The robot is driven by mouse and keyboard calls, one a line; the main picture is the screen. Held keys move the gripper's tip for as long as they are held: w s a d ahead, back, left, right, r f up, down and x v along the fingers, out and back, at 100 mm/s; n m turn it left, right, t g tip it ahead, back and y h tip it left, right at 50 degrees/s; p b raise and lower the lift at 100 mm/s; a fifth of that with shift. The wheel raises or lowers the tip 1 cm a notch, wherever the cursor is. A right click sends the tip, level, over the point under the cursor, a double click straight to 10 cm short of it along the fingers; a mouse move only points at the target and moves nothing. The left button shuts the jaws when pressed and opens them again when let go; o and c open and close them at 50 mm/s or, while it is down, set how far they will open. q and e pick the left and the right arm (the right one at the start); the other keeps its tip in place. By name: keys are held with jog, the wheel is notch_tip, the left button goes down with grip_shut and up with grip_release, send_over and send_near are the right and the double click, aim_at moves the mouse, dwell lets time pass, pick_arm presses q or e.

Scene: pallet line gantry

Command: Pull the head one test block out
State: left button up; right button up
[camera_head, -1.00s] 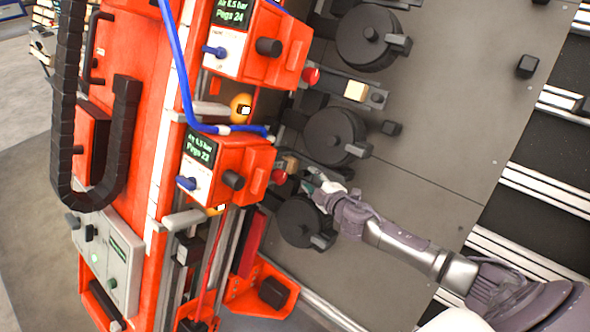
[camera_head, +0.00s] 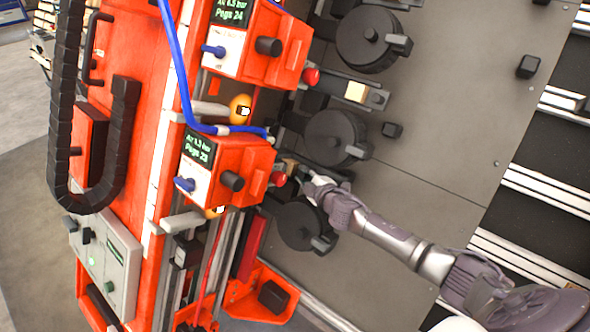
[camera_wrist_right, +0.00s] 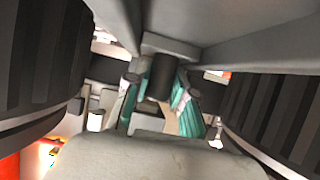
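A pale wooden test block (camera_head: 290,167) sits by the lower orange head (camera_head: 228,163), beside its red knob. A second pale block (camera_head: 356,92) sits in a grey holder by the upper orange head. I cannot read which head is head one. My right gripper (camera_head: 312,182) is at the lower block, just right of it. In the right wrist view, the teal fingers of my right gripper (camera_wrist_right: 160,110) stand apart, with a tan piece (camera_wrist_right: 171,122), apparently the block, between and beyond them. Contact cannot be made out. My left gripper is not in view.
Black round drums (camera_head: 335,138) stand close above and below my right gripper, and dark ribbed drums flank it in the wrist view. A blue hose (camera_head: 178,70) hangs over the orange heads. The grey plate (camera_head: 440,120) to the right is mostly clear.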

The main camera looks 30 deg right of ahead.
jog(key=shift+c, duration=0.7)
jog(key=shift+s, duration=0.15)
jog(key=shift+s+d+f+p, duration=0.1)
jog(key=shift+s+d, duration=0.2)
jog(key=shift+s, duration=0.45)
jog(key=shift+s+d+r+p, duration=0.1)
jog(key=shift+s+d, duration=0.25)
jog(key=shift+s, duration=0.35)
jog(key=shift+s+d+f+p, duration=0.1)
jog(key=shift+s+d, duration=0.2)
jog(key=shift+s, duration=0.45)
jog(key=shift+s+d, duration=0.25)
jog(key=shift+s, duration=0.4)
jog(key=shift+s+d, duration=0.25)
jog(key=shift+s, duration=0.35)
jog(key=shift+s+d, duration=0.35)
jog(key=shift+s, duration=0.5)
jog(key=shift+s+d, duration=0.35)
jog(key=shift+s, duration=0.5)
jog(key=shift+s+d, duration=0.35)
jog(key=shift+s, duration=0.5)
jog(key=shift+f, duration=0.1)
jog(key=shift+s, duration=0.1)
